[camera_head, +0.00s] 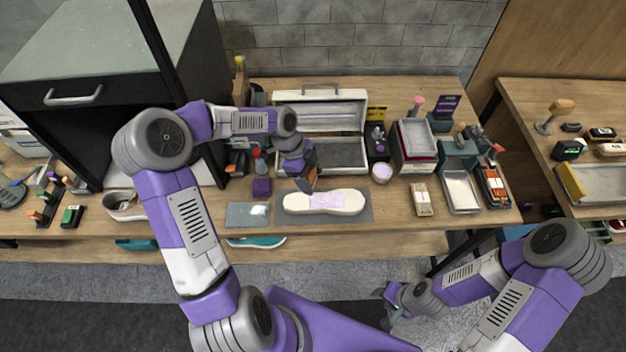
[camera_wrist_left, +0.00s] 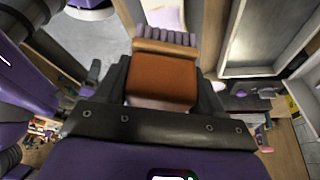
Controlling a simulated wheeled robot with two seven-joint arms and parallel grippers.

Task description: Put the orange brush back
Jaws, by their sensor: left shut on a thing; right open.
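My left gripper (camera_head: 305,178) is shut on the orange brush. In the left wrist view the brush (camera_wrist_left: 162,78) shows as an orange-brown block between the fingers, with a row of pale purple bristles (camera_wrist_left: 166,38) at its far edge. In the head view the gripper is low over the back edge of a grey mat (camera_head: 365,212), and the brush is mostly hidden. A white shoe sole (camera_head: 348,202) with a pale purple patch lies on this mat. I cannot tell whether the brush touches it. My right gripper (camera_head: 393,302) is open and empty in front of the bench.
An open white toolbox (camera_head: 352,172) stands behind the mat. A lidded jar (camera_head: 381,172), stacked trays (camera_head: 416,145), a pale brush (camera_head: 421,198) and a metal tray (camera_head: 461,190) stand to the right. A purple block (camera_head: 261,187) and a grey-blue pad (camera_head: 247,215) are at left.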

